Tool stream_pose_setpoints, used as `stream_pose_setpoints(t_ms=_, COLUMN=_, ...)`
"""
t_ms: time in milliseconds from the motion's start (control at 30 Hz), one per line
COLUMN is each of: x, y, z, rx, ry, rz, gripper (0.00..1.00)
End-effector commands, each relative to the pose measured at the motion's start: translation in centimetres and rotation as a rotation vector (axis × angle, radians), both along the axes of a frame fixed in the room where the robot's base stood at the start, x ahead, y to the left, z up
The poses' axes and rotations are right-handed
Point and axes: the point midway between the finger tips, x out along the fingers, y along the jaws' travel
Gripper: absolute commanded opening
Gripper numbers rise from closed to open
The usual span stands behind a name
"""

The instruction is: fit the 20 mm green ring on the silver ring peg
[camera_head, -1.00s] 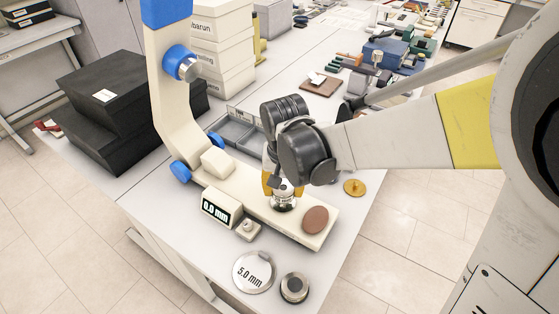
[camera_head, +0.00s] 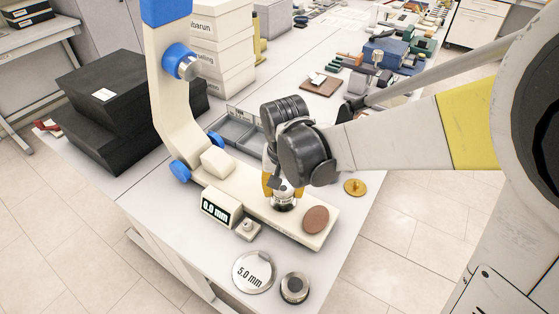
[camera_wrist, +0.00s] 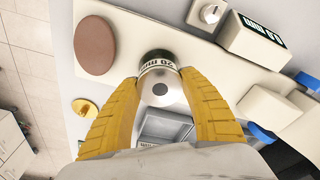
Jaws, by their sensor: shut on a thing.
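In the wrist view, my gripper (camera_wrist: 160,95) is shut on a ring with a pale band (camera_wrist: 158,67) and dark "20 mm" lettering. Its yellow fingers press on both sides; I see no clear green on it. A silver round top with a dark hole (camera_wrist: 161,93) shows between the fingers, likely the silver ring peg. The ring seems to be around or just over it, but I cannot tell how far down. In the head view, my gripper (camera_head: 281,187) points down over the cream base, and the ring (camera_head: 286,197) shows at its tips.
A gold disc (camera_head: 355,187), a "5.0 mm" disc (camera_head: 253,272) and a dark-rimmed disc (camera_head: 294,288) lie on the table.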

Motion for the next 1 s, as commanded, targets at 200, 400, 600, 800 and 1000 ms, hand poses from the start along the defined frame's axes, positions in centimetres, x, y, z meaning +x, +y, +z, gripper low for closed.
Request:
stream_pose_setpoints(t_ms=200, x=0.0, y=0.0, z=-0.7, rx=0.000, ry=0.000, rz=0.000, gripper=0.18)
stream_pose_setpoints(t_ms=400, x=0.0, y=0.0, z=-1.2, rx=0.000, ry=0.000, rz=0.000, gripper=0.18)
stream_pose_setpoints(t_ms=600, x=0.0, y=0.0, z=-1.7, rx=0.000, ry=0.000, rz=0.000, gripper=0.18)
stream_pose_setpoints(t_ms=800, x=0.0, y=0.0, z=-2.2, rx=0.000, ry=0.000, rz=0.000, gripper=0.18)
stream_pose_setpoints(t_ms=1000, x=0.0, y=0.0, z=-2.7, rx=0.000, ry=0.000, rz=0.000, gripper=0.18)
